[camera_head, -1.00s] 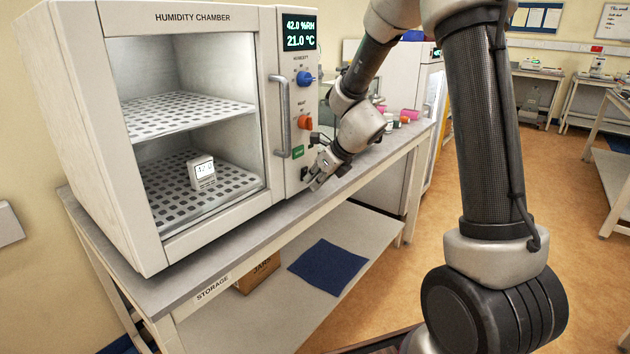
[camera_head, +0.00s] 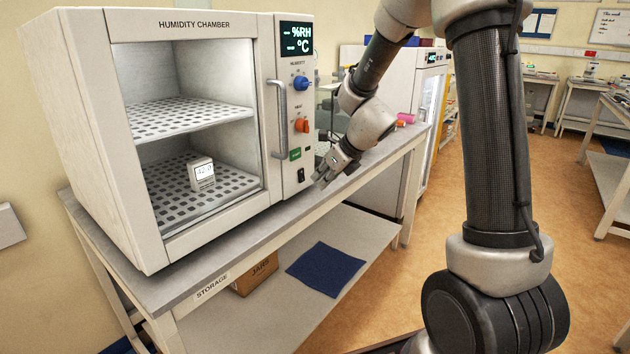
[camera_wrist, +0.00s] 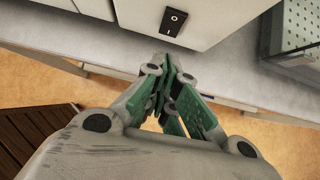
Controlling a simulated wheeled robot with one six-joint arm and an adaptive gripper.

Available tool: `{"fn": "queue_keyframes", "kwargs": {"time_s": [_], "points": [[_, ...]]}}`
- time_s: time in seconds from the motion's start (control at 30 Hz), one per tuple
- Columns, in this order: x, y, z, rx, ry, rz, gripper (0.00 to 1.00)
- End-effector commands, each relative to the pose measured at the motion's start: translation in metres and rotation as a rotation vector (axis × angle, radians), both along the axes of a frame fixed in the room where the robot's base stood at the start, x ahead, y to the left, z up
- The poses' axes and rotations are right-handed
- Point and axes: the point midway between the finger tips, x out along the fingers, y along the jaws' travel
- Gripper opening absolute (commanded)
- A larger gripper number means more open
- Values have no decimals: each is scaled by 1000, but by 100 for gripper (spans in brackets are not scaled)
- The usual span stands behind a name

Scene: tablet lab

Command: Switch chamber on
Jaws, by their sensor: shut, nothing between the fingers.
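The humidity chamber (camera_head: 68,130) stands on the bench at the left. Its display (camera_head: 296,38) is lit and shows dashes before %RH and °C. A black rocker switch (camera_head: 301,175) is low on its front panel and also shows in the wrist view (camera_wrist: 174,22). A green button (camera_head: 295,154), an orange heat knob (camera_head: 302,126) and a blue humidity knob (camera_head: 301,83) are above it. My gripper (camera_head: 321,181) is shut and empty, just right of the switch and apart from it. In the wrist view the fingertips (camera_wrist: 174,62) are below the switch.
A small white meter (camera_head: 201,174) sits on the chamber's lower shelf, behind the front with its handle (camera_head: 281,120). A box (camera_head: 256,275) and a blue cloth (camera_head: 326,269) lie on the bench's lower shelf. A white cabinet (camera_head: 400,85) and small pink items stand behind my gripper.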

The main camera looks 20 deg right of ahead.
Motion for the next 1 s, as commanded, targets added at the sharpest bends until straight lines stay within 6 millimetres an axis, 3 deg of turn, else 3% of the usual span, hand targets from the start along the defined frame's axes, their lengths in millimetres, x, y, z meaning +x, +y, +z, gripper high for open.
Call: {"fn": "queue_keyframes", "kwargs": {"time_s": [0.2,0.43,0.63,1.0], "points": [[-25,-20,41,-2,-5,1,0],[-45,-33,70,-1,-2,0,0],[-51,-37,79,0,1,1,0],[-58,-32,75,0,2,6,0]]}}
